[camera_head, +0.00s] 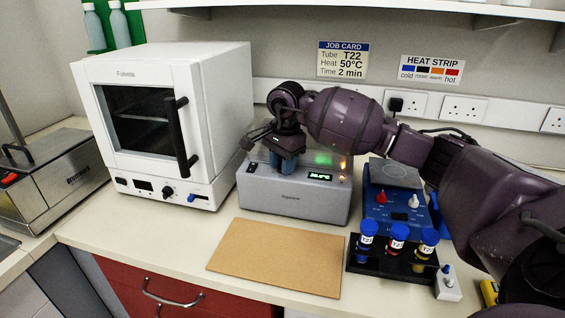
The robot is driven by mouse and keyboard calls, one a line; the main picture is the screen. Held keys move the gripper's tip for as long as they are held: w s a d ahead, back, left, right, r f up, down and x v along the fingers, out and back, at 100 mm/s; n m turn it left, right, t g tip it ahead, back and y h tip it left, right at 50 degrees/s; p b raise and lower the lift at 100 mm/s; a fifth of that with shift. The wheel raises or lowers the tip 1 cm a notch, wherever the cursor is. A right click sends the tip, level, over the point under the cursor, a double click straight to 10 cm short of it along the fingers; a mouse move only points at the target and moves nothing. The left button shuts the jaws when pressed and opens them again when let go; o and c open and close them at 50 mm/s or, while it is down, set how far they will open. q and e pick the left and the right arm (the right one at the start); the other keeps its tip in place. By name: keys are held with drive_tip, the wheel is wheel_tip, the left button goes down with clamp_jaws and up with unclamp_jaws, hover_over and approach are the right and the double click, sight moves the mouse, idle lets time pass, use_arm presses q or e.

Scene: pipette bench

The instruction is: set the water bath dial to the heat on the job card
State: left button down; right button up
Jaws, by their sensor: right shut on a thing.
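The water bath (290,203) is a grey box in the middle of the bench. Its small lit display (320,177) shows a green figure too small to read surely. My right gripper (284,168) comes down from above at the left of the display. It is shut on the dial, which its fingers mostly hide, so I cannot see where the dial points. The job card (342,60) on the wall reads Tube T22, Heat 50°C, Time 2 min. My left gripper is not in view.
A white oven (160,120) stands to the left. A brown board (278,258) lies in front of the bath. A blue device (395,212) and a black rack (385,265) with three blue-capped tubes are at the right. A heat strip card (432,70) hangs on the wall.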

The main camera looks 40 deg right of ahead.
drive_tip(key=shift+m, duration=2.5)
drive_tip(key=o, duration=0.6)
